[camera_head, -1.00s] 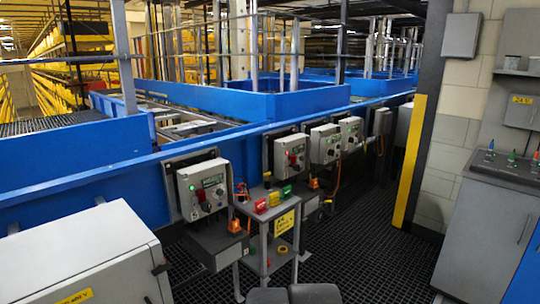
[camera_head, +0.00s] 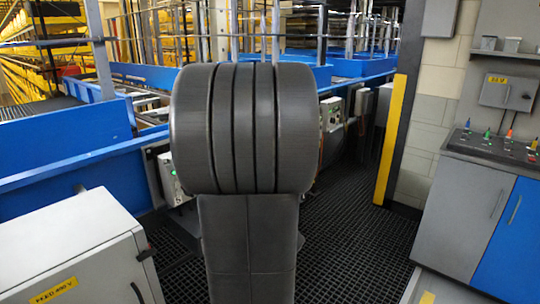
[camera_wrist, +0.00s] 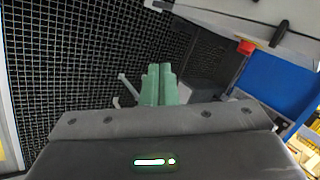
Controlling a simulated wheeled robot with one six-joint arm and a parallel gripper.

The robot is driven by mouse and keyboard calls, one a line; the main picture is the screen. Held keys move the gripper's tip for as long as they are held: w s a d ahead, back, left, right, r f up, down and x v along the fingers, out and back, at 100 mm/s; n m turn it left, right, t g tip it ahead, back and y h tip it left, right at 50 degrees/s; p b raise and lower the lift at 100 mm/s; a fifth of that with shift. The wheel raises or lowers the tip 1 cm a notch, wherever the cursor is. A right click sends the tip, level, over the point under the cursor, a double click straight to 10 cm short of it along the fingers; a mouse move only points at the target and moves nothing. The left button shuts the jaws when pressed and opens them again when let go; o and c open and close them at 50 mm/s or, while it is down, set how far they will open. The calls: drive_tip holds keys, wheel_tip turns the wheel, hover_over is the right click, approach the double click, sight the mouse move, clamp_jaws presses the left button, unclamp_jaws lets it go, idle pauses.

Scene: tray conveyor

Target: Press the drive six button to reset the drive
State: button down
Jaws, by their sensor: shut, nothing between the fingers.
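My gripper (camera_wrist: 160,85) shows in the wrist view as two pale green fingers side by side, shut with nothing between them. It points over the dark floor grating. In the head view my raised arm fills the middle and hides the gripper and most of the row of drive boxes. One grey drive box (camera_head: 170,180) shows at the arm's left edge with a small green light. Another drive box (camera_head: 332,113) shows at its right edge. I cannot tell which box is drive six, and no drive six button can be made out.
A grey cabinet (camera_head: 70,250) stands at the near left. A grey and blue cabinet (camera_head: 450,210) with coloured knobs stands at the right, near a yellow post edge (camera_head: 391,140). The blue conveyor side (camera_head: 60,180) runs behind. The grating floor (camera_head: 350,240) right of my arm looks clear.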

drive_tip(key=w+a+f+m+t, duration=0.1)
drive_tip(key=w+m, duration=0.1)
drive_tip(key=w, duration=0.4)
drive_tip(key=w+a+f+m+t+y, duration=0.1)
drive_tip(key=w+a+m, duration=0.1)
drive_tip(key=w, duration=0.4)
drive_tip(key=shift+w+f+t, duration=0.25)
drive_tip(key=shift+t, duration=0.15)
